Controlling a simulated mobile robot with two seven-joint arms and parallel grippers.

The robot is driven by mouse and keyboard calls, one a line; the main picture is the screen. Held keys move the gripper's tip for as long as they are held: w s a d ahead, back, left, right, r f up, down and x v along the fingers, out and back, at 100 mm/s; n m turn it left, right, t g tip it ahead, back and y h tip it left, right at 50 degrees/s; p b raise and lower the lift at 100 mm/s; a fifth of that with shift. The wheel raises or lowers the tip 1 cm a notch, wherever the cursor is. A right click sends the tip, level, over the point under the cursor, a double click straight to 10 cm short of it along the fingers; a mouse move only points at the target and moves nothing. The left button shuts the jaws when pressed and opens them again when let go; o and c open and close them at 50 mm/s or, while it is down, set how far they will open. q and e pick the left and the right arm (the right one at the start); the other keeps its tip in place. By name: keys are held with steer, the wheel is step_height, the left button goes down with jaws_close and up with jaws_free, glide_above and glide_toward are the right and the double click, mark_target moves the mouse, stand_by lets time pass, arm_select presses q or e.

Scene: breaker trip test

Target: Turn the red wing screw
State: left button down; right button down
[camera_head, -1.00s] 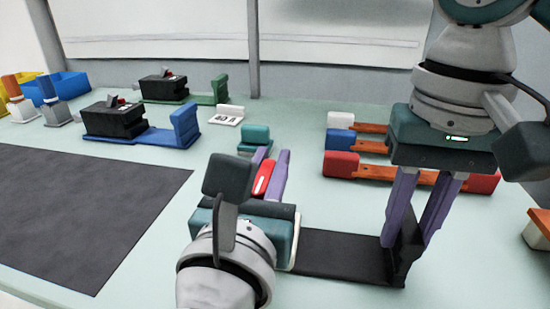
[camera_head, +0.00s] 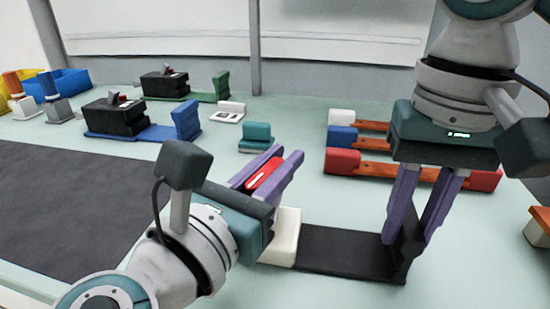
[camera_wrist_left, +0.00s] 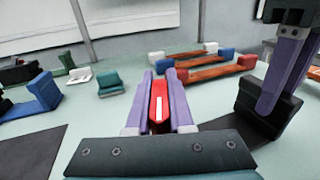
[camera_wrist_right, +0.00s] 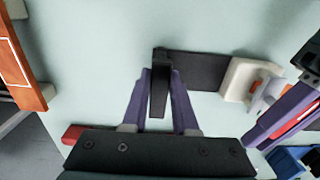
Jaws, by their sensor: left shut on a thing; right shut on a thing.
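The red wing screw (camera_head: 266,174) has a white stripe along it. My left gripper (camera_head: 284,156) is shut on it, with a purple finger on each side. The screw also shows between the fingers in the left wrist view (camera_wrist_left: 158,104). It is beside the white block (camera_head: 284,240) at the left end of a black base (camera_head: 340,250). The screw's mount is mostly hidden by my left gripper. My right gripper (camera_head: 408,236) is shut on the black upright plate (camera_wrist_right: 159,85) at the base's other end.
A teal block (camera_head: 256,136) stands just beyond my left gripper. Orange bars with white, blue and red end blocks (camera_head: 342,161) lie behind my right gripper. Black devices on blue (camera_head: 150,134) and green stands are at the back left. A dark mat (camera_head: 70,205) covers the left.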

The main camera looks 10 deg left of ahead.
arm_select(q)
steer(key=m+g+h, duration=0.2)
steer(key=m+h, duration=0.1)
steer(key=d+m+g+h, duration=0.1)
steer(key=m+g+h, duration=0.1)
steer(key=h, duration=0.2)
steer(key=shift+s+d+r+m+h, duration=0.2)
steer(key=shift+m+h, duration=0.1)
steer(key=shift+m, duration=0.1)
steer(key=m+g+h, duration=0.1)
steer(key=g, duration=0.1)
steer(key=m+g+h, duration=0.1)
steer(key=s+m+g+h, duration=0.1)
steer(key=m+g, duration=0.1)
steer(key=shift+d+f+g+h, duration=0.15)
steer(key=shift+d+g+h, duration=0.1)
steer(key=shift+g+h, duration=0.05)
steer(key=shift+s+d+m+g+h, duration=0.1)
steer(key=shift+s+m+g+h, duration=0.15)
steer(key=shift+m+g, duration=0.5)
steer(key=shift+s+d+m+g+h, duration=0.15)
steer(key=shift+m+g+h, duration=0.2)
steer(key=shift+g, duration=0.7)
steer(key=shift+a, duration=0.1)
steer(key=c, duration=0.8)
jaws_free()
steer(key=shift+a, duration=0.1)
steer(key=v, duration=1.2)
